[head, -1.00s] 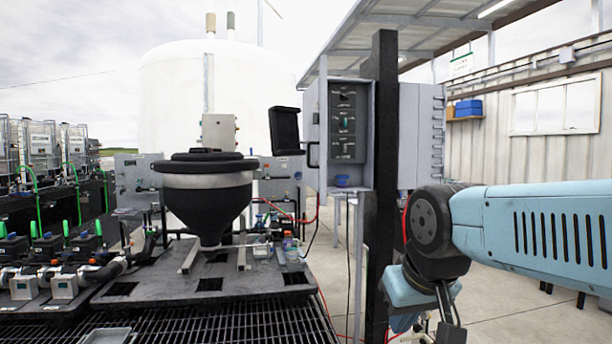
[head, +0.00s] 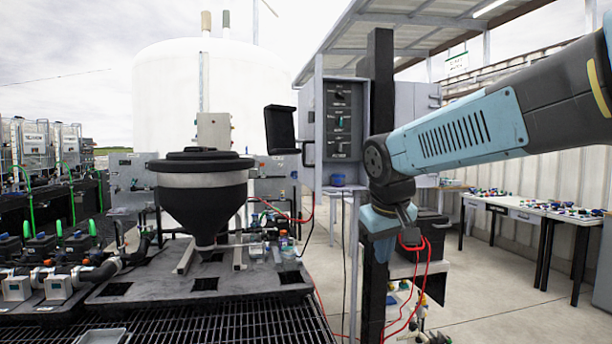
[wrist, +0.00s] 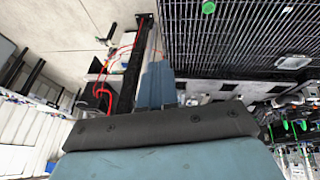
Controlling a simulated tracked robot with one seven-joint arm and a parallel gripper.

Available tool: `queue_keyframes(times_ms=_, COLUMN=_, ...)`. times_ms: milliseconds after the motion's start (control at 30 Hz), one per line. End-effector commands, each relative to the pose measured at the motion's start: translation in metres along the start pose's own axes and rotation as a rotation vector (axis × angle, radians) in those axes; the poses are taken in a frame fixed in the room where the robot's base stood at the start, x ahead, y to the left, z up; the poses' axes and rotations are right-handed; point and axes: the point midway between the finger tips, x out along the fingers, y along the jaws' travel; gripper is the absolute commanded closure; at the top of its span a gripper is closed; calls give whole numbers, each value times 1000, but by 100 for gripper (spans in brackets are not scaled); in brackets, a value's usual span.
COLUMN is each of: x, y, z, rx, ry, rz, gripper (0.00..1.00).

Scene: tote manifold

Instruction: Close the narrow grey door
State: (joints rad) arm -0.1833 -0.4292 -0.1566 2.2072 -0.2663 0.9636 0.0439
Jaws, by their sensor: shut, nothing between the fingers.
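The grey wall cabinet (head: 345,130) stands open behind a dark post, its inner switch panel showing. A narrow grey door (head: 309,135) with a black handle stands open at the cabinet's left side, seen nearly edge-on. A wider grey panel (head: 410,110) shows right of the post. My gripper (head: 379,245) is low, in front of the post and below and right of the cabinet, apart from the narrow door. In the wrist view my gripper's blue fingers (wrist: 158,72) are together and empty; the narrow door cannot be made out there.
The dark post (head: 378,75) stands between my arm and the cabinet's right part. A black screen (head: 281,130) juts out left of the narrow door. A black hopper (head: 203,195) stands on a pallet at the left. Red cables (head: 420,275) hang by my gripper. Tables (head: 530,208) stand at the right.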

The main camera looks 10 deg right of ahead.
Motion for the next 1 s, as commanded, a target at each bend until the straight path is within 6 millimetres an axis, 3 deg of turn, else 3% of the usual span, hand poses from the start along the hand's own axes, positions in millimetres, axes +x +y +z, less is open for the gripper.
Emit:
queue_keyframes(times_ms=33, x=5, y=5, z=-19, rx=-19, ry=-13, rz=22, gripper=100)
queue_keyframes(times_ms=300, x=30, y=34, z=-111, rx=-108, ry=-65, rz=186, gripper=100)
queue_keyframes(times_ms=567, x=55, y=45, z=-200, rx=-207, ry=-97, rz=388, gripper=100)
queue_keyframes(times_ms=767, x=69, y=37, z=-268, rx=-292, ry=-103, rz=571, gripper=100)
queue_keyframes(times_ms=1000, x=75, y=0, z=-349, rx=-404, ry=-77, rz=815, gripper=100)
